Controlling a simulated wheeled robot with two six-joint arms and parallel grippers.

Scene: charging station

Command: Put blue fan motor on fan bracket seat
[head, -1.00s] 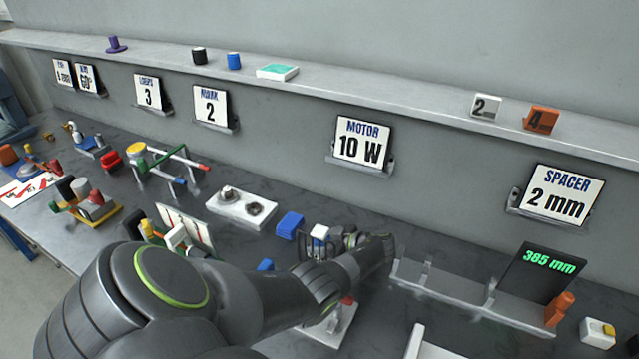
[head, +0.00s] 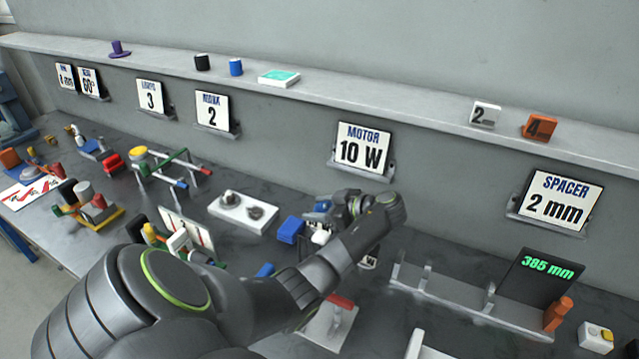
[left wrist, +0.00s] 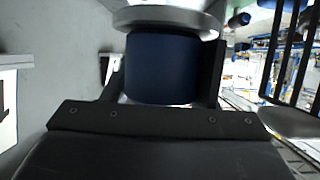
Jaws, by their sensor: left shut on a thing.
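My left gripper (head: 328,208) is shut on a blue cylindrical motor (left wrist: 162,68). In the left wrist view the motor sits between the two dark fingers, with a pale grey round flange (left wrist: 165,17) at its end. In the head view only a small blue part of the motor (head: 321,206) shows beside the gripper, above the bench. I cannot tell for sure which fixture is the fan bracket seat; a white stand with a red part (head: 341,301) is partly hidden behind my left arm. My right gripper is not in view.
A blue block (head: 290,230) and a white base with two round parts (head: 244,214) lie left of the gripper. A long grey rack (head: 465,299) is at right. The motor sign (head: 362,150) reads 10 W. Coloured fixtures crowd the left bench.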

